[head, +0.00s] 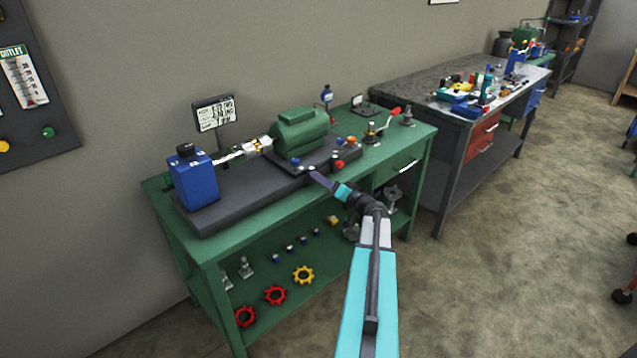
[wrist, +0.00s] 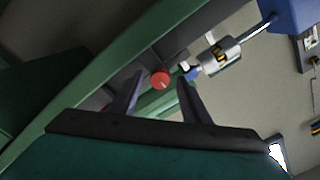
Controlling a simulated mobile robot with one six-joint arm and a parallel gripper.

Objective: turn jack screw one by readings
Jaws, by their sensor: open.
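The green motor (head: 299,133) sits on a dark base plate (head: 250,196) on the green bench. Small coloured screw knobs stand around its foot: a blue one (head: 295,161) in front and a red one (head: 340,164) at the right. I cannot tell which is jack screw one. A small sign or display (head: 214,114) behind carries readings too small to read. My gripper (head: 314,174) is at the plate's front edge. In the wrist view its open jaws (wrist: 160,77) point at a red knob (wrist: 160,80), seen between the fingertips; contact cannot be told. A blue knob (wrist: 192,74) is partly hidden by the right finger.
A blue pump (head: 196,180) stands left, joined to the motor by a shaft and coupling (head: 257,146). A red-handled tool (head: 385,122) and other knobs lie right of the motor. The lower shelf holds handwheels (head: 275,295). A cluttered second bench (head: 425,90) stands right.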

